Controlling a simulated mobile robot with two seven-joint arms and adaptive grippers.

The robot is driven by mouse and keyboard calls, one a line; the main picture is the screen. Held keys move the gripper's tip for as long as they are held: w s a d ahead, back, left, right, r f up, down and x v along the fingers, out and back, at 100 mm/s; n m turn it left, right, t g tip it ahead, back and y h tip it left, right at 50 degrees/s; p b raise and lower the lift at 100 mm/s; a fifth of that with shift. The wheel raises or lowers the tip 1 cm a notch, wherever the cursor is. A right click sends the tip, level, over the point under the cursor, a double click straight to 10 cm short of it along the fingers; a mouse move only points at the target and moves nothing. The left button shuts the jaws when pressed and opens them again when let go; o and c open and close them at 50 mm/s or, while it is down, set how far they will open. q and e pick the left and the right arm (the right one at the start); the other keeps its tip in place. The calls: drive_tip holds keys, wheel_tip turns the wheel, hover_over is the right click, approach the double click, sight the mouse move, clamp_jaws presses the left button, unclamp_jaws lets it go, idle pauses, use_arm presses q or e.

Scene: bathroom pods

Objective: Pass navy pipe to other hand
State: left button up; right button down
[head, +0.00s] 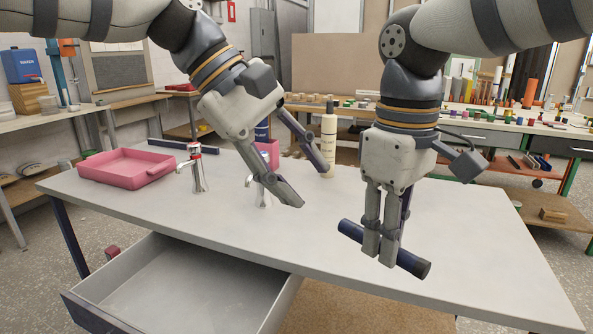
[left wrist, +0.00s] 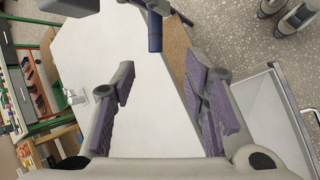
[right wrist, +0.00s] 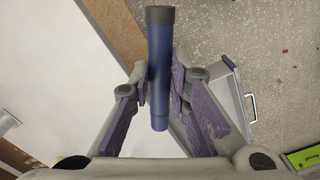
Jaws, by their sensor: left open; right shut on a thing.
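The navy pipe (head: 412,264) is a short dark blue tube with a darker end. My right gripper (head: 379,248) is shut on it around its middle and holds it tilted above the front right of the table, with both ends sticking out. In the right wrist view the pipe (right wrist: 160,65) runs between the two fingers. My left gripper (head: 312,184) is open and empty over the middle of the table, to the left of the pipe and apart from it. In the left wrist view the pipe (left wrist: 155,32) shows beyond the open fingers, at the top.
The grey table (head: 480,270) has an open drawer (head: 185,290) at its front left. A pink tray (head: 125,170), taps (head: 195,170), a pale bottle (head: 328,140) and a pink bin (head: 270,150) stand along its back. The table's right part is clear.

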sight(342, 227)
use_arm(q)
drive_tip(key=x, duration=1)
use_arm(e)
drive_tip(key=shift+w, duration=0.1)
